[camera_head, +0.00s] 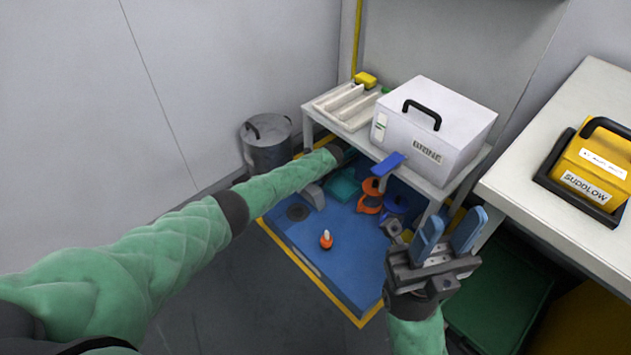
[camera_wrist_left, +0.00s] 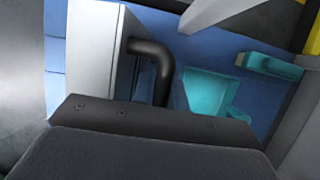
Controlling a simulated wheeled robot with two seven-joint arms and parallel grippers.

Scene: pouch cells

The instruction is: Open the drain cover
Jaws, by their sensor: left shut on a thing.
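A pale grey flat piece (camera_head: 313,196), which looks like the drain cover, stands tilted beside a dark round spot (camera_head: 297,212) on the blue floor tray. In the left wrist view a pale panel (camera_wrist_left: 95,60) with a bent black handle (camera_wrist_left: 150,58) is close in front. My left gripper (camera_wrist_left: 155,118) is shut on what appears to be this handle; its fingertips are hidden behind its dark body. In the head view my left arm reaches under the shelf's left end. My right gripper (camera_head: 447,238) is open and empty, raised at the right front.
The blue tray (camera_head: 345,258) has a yellow edge and holds an orange-topped bottle (camera_head: 326,240), a teal tray (camera_head: 342,187) and orange items (camera_head: 371,193). A white bench (camera_head: 351,125) carrying a white case (camera_head: 425,120) overhangs it. A grey bin (camera_head: 267,145) stands left.

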